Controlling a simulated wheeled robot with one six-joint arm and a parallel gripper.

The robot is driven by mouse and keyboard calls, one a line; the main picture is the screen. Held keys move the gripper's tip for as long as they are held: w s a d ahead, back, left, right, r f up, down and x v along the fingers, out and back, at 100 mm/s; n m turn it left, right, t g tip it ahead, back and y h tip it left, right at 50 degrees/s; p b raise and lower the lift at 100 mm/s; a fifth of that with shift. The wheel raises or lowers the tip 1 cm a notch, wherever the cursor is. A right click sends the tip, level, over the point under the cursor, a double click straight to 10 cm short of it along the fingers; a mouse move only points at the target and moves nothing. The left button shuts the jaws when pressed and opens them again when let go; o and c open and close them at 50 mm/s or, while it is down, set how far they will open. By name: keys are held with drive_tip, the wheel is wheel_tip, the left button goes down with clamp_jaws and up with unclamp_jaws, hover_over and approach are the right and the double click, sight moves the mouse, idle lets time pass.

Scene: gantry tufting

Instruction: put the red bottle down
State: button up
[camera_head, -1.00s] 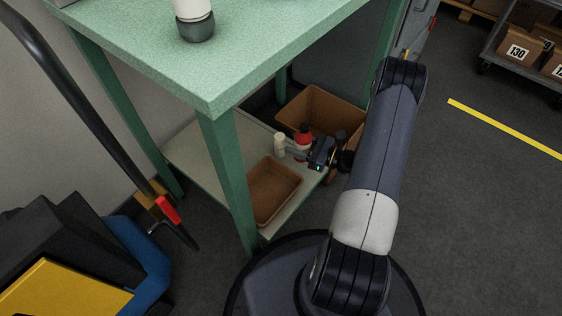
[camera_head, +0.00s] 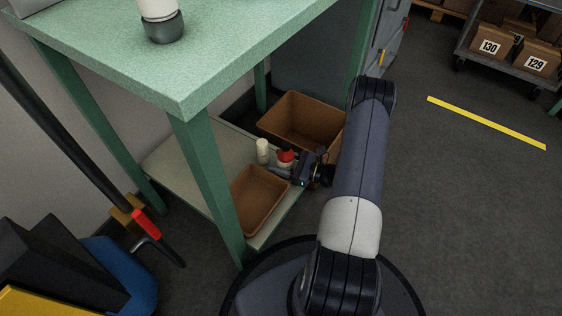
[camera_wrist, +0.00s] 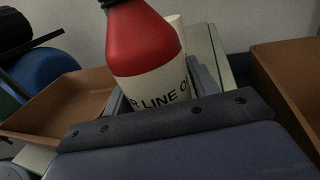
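The red bottle (camera_head: 286,156) has a red upper part and a white label with dark lettering. It stands roughly upright over the pale lower shelf (camera_head: 215,150) of the green table. My gripper (camera_head: 284,171) is shut on it from the right. In the wrist view the red bottle (camera_wrist: 145,45) fills the space between the two grey fingers (camera_wrist: 160,95), slightly tilted in the picture. The bottle's base is hidden by the gripper, so I cannot tell whether it touches the shelf.
A white bottle (camera_head: 263,150) stands just left of the red bottle. A brown tray (camera_head: 258,205) is in front on the shelf and a larger brown bin (camera_head: 300,112) behind. A green table leg (camera_head: 212,185) and the tabletop (camera_head: 200,60) bound the space.

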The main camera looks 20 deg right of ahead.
sight(281, 155)
drive_tip(key=shift+o, duration=1.3)
drive_tip(key=shift+r, duration=0.1)
drive_tip(key=shift+r, duration=0.2)
drive_tip(key=p+v, duration=0.2)
drive_tip(key=v, duration=1)
drive_tip(key=shift+f+p, duration=0.15)
drive_tip(key=shift+p, duration=0.25)
drive_tip(key=b+x, duration=0.2)
drive_tip(key=x, duration=1)
drive_tip(key=shift+f+b, duration=0.15)
drive_tip(key=shift+b, duration=0.25)
drive_tip(key=shift+r+p, duration=0.85)
drive_tip(key=shift+r, duration=0.9)
